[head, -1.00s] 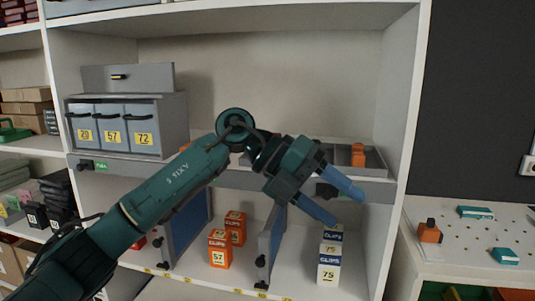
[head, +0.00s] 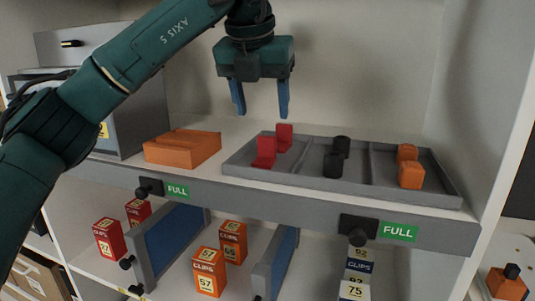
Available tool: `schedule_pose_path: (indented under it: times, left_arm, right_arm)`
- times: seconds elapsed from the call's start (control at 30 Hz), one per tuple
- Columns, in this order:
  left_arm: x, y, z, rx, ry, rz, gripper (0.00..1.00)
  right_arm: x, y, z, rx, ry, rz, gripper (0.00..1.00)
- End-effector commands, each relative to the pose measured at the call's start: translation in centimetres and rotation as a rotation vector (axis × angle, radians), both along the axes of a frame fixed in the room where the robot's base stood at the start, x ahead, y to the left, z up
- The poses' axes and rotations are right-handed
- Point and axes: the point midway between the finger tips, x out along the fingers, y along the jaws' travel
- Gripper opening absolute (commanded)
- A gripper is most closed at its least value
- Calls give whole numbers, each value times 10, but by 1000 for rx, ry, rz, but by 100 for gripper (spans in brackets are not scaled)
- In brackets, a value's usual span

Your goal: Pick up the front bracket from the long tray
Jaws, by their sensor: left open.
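The long grey tray (head: 311,180) lies on the shelf and is split into compartments. Its left compartment holds two red L-shaped brackets, the front bracket (head: 265,152) and the back one (head: 284,136) just behind it to the right. Each has an upright plate. My left gripper (head: 261,112) points down with its two blue fingers apart and empty. In the picture its fingertips are above the brackets, with a gap to them. Both brackets are in plain view. My right gripper is not in view.
The tray's middle compartment holds two black cylinders (head: 333,165), its right one two orange pieces (head: 411,174). An orange block (head: 183,147) lies left of the tray, beside a grey drawer unit (head: 136,112). Black knobs and FULL labels (head: 398,231) line the shelf's front edge.

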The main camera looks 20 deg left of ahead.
Motion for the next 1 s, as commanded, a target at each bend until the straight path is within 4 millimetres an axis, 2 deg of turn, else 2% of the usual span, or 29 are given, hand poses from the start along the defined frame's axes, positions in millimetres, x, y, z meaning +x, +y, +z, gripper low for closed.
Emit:
schedule_pose_path:
  times: [0.1, 0.47, 0.7, 0.97, 1.0]
  left_arm:
    - [8, 0, -20, -1, 2, -1, 58]
    - [19, 0, -45, -1, 3, -3, 58]
    - [32, 0, -78, -2, 3, -4, 58]
    - [35, -1, -83, -3, -1, -4, 58]
    - [35, -1, -83, -3, -1, -4, 56]
  right_arm:
    - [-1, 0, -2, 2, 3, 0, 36]
    - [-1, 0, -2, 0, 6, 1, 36]
    - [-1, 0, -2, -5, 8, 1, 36]
    - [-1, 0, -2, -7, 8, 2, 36]
    - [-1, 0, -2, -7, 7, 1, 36]
